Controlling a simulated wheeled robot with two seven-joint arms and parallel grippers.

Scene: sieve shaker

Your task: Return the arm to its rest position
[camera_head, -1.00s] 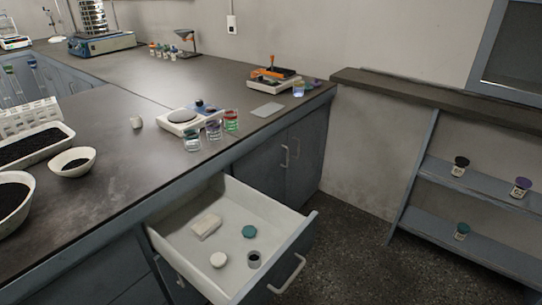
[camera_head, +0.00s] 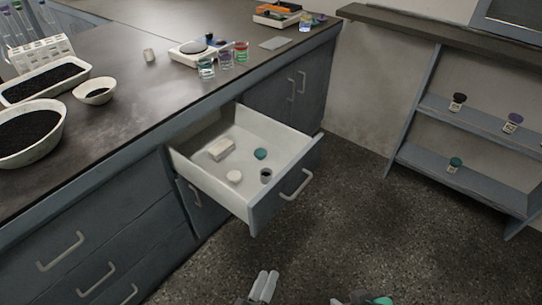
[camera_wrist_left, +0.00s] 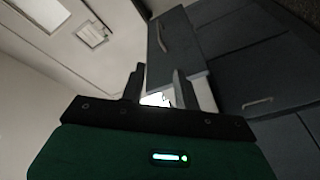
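My left gripper (camera_head: 263,286) shows at the bottom edge of the head view, over the floor in front of the open drawer. In the left wrist view (camera_wrist_left: 157,86) its two dark fingers stand apart with nothing held between them. Part of my right gripper (camera_head: 360,299) shows at the bottom edge, further right, with a teal patch beside it. It is mostly cut off, so its fingers cannot be judged. Both are clear of the furniture in the head view.
The open drawer (camera_head: 212,184) juts out above and left of my left gripper, holding a white block, a teal lid and small pots. The counter (camera_head: 120,130) carries bowls and beakers. Shelves (camera_head: 470,180) stand right. The floor (camera_head: 340,220) between is free.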

